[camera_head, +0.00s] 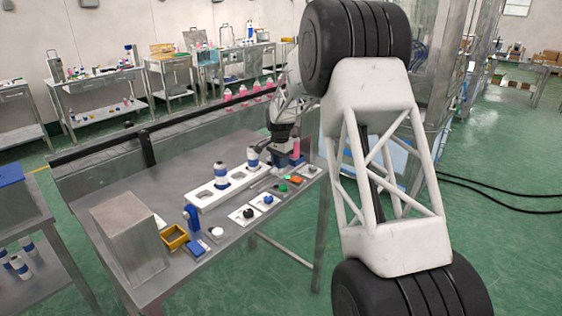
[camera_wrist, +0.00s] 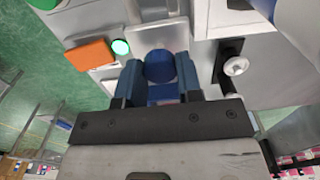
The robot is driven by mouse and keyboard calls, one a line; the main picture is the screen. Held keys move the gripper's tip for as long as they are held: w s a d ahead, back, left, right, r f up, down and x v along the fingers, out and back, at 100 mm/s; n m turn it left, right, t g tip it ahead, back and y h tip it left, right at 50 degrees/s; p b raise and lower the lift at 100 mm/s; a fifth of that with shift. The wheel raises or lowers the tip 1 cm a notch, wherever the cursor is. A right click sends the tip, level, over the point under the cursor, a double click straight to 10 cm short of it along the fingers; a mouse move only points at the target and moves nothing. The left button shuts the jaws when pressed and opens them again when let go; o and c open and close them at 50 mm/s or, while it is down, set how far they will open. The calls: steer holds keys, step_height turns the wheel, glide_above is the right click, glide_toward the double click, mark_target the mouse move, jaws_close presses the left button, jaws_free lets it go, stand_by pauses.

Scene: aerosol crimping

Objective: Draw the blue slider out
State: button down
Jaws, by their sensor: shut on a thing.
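My gripper (camera_wrist: 159,84) points down over the workbench in the wrist view. Its two fingers are closed on the blue slider (camera_wrist: 160,66), whose round blue top shows between them. Below the round top, a darker blue part of the slider runs between the fingers. A pale plate or channel lies just beyond it. In the head view, blue shows under my wrist at the right end of the bench, and I cannot tell slider from fingers there. The slider's lower part and its seat are hidden.
An orange block (camera_wrist: 90,54) and a lit green button (camera_wrist: 120,47) lie close left of the gripper. A black lever with a round pale knob (camera_wrist: 235,67) stands close right. A white rack (camera_head: 208,197) with blue-and-white cans, a yellow tray (camera_head: 173,237) and a metal box (camera_head: 128,240) occupy the bench.

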steer(key=shift+s+a, duration=4.1)
steer(key=shift+a, duration=0.05)
steer(key=c, duration=0.8)
jaws_free()
steer(key=shift+r, duration=0.15)
steer(key=shift+r, duration=3.8)
